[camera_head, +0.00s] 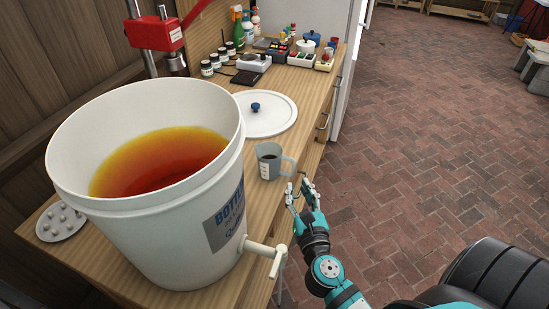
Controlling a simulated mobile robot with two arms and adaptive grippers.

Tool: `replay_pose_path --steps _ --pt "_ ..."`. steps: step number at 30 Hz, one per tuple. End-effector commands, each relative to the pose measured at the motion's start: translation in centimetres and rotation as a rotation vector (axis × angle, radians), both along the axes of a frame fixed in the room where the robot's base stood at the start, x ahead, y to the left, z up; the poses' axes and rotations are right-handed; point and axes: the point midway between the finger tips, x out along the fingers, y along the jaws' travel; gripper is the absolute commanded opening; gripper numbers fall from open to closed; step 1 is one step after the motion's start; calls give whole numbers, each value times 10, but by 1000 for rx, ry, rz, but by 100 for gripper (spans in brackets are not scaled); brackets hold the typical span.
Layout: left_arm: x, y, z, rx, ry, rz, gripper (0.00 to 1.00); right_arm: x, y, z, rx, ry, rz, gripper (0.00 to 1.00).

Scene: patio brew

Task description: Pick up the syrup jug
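The syrup jug (269,161) is a small grey-blue jug with dark liquid in it. It stands upright on the wooden counter, just right of the big white bucket, with its handle toward the counter's front edge. My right gripper (298,188) is just right of the jug, close to its handle. Its two fingers are apart, and I see nothing held between them. Whether a finger touches the handle is too small to tell. My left gripper is not in view.
The white bucket (215,268) of amber liquid, with a spigot (268,252), fills the counter's near end. A white lid (279,118) lies behind the jug. Jars, bottles, a scale (254,62) and boxes crowd the far end. Brick floor (430,150) is open on the right.

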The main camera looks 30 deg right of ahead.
Motion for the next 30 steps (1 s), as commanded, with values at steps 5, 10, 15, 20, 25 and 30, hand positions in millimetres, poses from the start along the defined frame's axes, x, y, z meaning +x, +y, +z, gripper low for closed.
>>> replay_pose_path --steps 5,10,15,20,25,30 --pt "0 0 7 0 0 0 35 22 -7 1 -1 0 1 24" --pt "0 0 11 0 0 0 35 31 -11 3 0 0 1 24" --pt "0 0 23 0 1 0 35 55 -22 9 0 -1 -1 24" --pt "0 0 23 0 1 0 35 71 -27 5 1 1 1 24" --pt "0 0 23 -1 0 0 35 74 -28 4 1 1 1 24" --pt "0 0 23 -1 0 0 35 73 -28 4 1 1 1 15"
